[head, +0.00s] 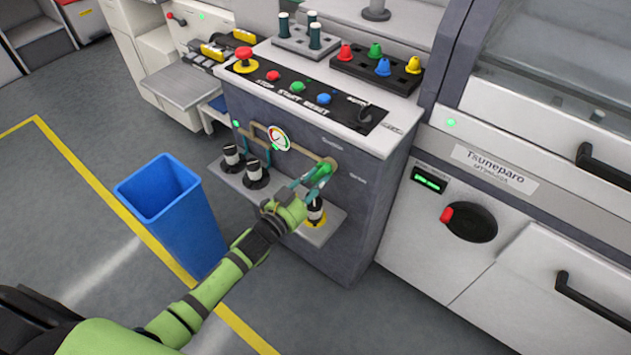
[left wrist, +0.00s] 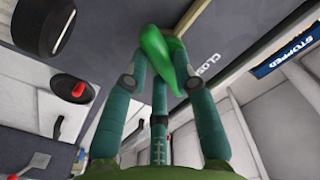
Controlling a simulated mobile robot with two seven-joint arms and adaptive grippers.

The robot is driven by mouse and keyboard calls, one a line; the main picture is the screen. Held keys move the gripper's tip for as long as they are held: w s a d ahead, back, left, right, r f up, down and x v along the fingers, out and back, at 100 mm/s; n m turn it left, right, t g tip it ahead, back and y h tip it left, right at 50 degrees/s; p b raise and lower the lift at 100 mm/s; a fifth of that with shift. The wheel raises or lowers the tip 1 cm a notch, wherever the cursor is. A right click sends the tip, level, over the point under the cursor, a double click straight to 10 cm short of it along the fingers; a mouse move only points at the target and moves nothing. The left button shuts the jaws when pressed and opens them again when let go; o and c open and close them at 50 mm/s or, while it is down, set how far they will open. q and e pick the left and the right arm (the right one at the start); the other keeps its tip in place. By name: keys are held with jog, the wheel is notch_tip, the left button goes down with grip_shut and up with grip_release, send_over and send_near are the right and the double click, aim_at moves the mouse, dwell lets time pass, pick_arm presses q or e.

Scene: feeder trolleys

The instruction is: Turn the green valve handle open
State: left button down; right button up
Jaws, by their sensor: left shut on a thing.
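The green valve handle (head: 322,170) sits on the pipework on the front panel of the grey cabinet (head: 352,215), right of the round gauge (head: 278,138). My left gripper (head: 314,179) is at the handle, with its teal fingers closed around it. In the left wrist view the handle (left wrist: 160,46) lies between the fingertips of my left gripper (left wrist: 165,80). The fingers hide part of the handle. Lettering that starts "CLOS" shows on the panel beside it in the left wrist view. My right gripper is not in view.
A small shelf with black-and-white knobbed parts (head: 255,172) juts out below the pipes, and another such part (head: 315,212) stands just under my left gripper. A blue bin (head: 172,213) stands on the floor at left. A white machine (head: 460,240) adjoins at right.

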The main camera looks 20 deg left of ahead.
pick_arm(q)
jog(key=m, duration=0.5)
jog(key=shift+w+a+m+b, duration=0.1)
jog(key=shift+a+m+b, duration=0.05)
jog(key=shift+m+b, duration=0.2)
jog(key=m, duration=0.3)
jog(key=shift+m+b, duration=0.25)
jog(key=shift+b, duration=0.1)
jog(key=shift+a+m+b, duration=0.15)
jog(key=shift+m+b, duration=0.2)
jog(key=shift+m, duration=1.15)
jog(key=shift+r, duration=0.1)
jog(key=c, duration=1)
grip_release()
